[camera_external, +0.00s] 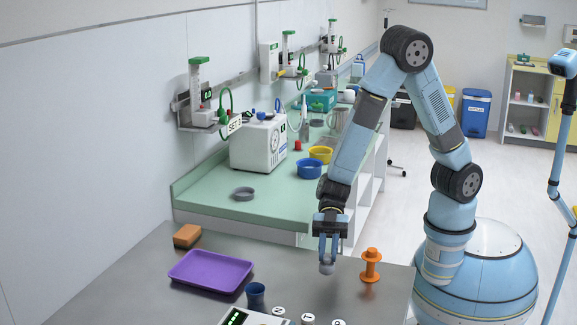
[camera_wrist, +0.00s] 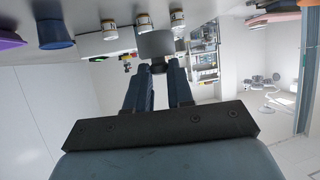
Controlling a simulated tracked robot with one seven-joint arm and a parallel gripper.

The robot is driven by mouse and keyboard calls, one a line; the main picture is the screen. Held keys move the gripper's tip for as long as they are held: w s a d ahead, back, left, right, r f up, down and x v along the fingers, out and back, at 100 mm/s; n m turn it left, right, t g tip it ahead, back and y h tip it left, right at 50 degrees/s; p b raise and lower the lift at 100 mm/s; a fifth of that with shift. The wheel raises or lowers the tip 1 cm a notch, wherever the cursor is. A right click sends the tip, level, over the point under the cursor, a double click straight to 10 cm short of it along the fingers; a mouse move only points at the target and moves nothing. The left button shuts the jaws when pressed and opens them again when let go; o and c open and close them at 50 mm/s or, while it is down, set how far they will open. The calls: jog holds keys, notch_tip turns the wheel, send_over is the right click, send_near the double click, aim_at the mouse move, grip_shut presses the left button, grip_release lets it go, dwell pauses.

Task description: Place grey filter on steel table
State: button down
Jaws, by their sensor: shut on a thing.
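The steel table (camera_external: 140,265) fills the front of the outside view as a grey top. My gripper (camera_external: 328,262) points down over its right part, left of an orange spool-shaped thing. It is shut on a small grey piece, the grey filter (camera_external: 327,269), at its fingertips. In the wrist view the filter (camera_wrist: 157,45) shows as a grey cylinder beyond the fingertips of my gripper (camera_wrist: 158,67). The filter is at or just above the table; I cannot tell whether it touches. The steel table (camera_wrist: 100,12) lies along the top of the wrist view.
On the steel table are a purple tray (camera_external: 211,271), a brown block (camera_external: 187,236), a dark blue cup (camera_external: 256,295), an orange spool-shaped thing (camera_external: 371,265), a white device with a green display (camera_external: 252,317) and several small white-lidded jars. A green counter (camera_external: 210,197) stands behind.

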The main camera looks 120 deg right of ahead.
jog(key=shift+f, duration=3.2)
jog(key=shift+f, duration=0.1)
jog(key=c, duration=1)
grip_release()
